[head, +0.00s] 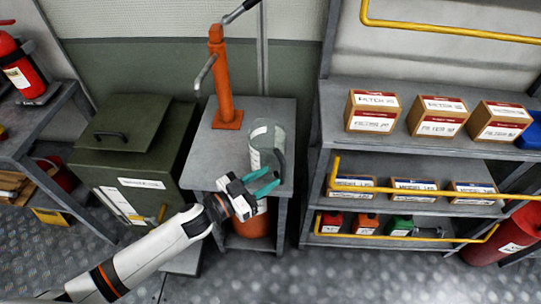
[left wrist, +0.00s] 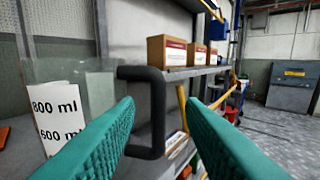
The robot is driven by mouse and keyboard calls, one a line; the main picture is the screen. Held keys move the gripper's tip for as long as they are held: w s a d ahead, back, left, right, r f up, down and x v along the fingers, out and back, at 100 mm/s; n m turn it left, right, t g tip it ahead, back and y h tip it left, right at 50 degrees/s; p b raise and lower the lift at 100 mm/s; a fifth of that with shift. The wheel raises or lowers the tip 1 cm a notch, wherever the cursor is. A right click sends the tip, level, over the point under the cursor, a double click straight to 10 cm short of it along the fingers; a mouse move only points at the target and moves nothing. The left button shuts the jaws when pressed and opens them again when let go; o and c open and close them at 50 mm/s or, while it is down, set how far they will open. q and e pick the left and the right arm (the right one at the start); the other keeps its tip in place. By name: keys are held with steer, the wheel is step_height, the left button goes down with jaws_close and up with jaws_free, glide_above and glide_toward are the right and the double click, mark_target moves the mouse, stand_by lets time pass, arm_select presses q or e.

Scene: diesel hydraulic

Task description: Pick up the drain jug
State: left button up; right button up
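The drain jug (head: 262,136) is a clear container with a white label, standing on the grey metal stand beside the orange hand pump. Its black handle (head: 281,163) faces the front right. In the left wrist view the jug's label (left wrist: 58,118) reads 800 ml and 600 ml, and the handle's upright bar (left wrist: 157,112) shows between the finger tips. My left gripper (head: 272,179) is open, its teal fingers apart at the handle. I cannot tell whether they touch it. My right gripper is in neither view.
The orange pump (head: 224,85) stands behind the jug on the stand (head: 210,145). A green lidded bin (head: 130,150) is at left. Shelving (head: 345,150) with filter boxes (head: 372,111) and yellow rails is close at right. An orange container (head: 255,224) sits below.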

mark_target(281, 170)
arm_select(q)
steer(key=x, duration=0.6)
steer(key=shift+f+p, duration=0.1)
steer(key=shift+p, duration=0.25)
jaws_close()
